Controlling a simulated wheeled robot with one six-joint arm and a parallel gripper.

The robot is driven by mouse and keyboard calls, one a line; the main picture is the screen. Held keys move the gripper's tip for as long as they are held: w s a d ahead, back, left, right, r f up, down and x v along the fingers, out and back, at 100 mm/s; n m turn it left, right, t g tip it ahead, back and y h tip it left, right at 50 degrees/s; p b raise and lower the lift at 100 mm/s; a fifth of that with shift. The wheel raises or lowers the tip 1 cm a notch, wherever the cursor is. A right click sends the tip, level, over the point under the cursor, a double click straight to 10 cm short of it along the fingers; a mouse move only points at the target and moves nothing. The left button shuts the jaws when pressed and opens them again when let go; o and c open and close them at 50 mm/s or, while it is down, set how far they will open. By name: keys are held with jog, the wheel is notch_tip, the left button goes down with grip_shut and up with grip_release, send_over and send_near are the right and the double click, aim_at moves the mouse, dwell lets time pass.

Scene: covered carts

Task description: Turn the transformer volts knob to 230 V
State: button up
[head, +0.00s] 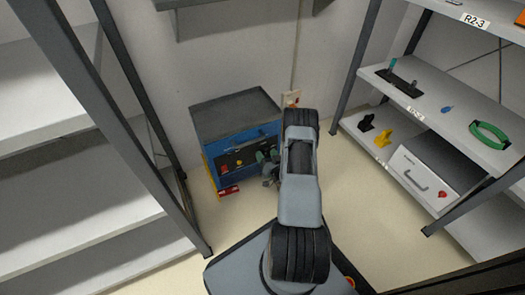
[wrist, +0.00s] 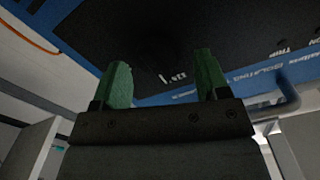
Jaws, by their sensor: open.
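The transformer is a blue box (head: 203,128) with a dark top and a black front panel, standing on the floor against the back wall. In the wrist view its black panel (wrist: 150,30) and blue edge appear upside down, with white lettering. My gripper (head: 267,157) is at the right part of the box front. In the wrist view my gripper (wrist: 163,84) is open, its two green fingers apart in front of the panel. White marks, apparently including 230, show between them. The volts knob is too dark to make out, so its setting and any contact cannot be told.
A shelf rack (head: 470,130) stands at the right with small items and a grey case (head: 422,178). An empty shelf rack (head: 90,175) stands at the left. A red object (head: 229,191) lies before the box. Floor (head: 225,222) is clear between the racks.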

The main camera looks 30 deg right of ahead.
jog(key=shift+w+d, duration=0.2)
jog(key=shift+w, duration=0.35)
jog(key=c, duration=0.9)
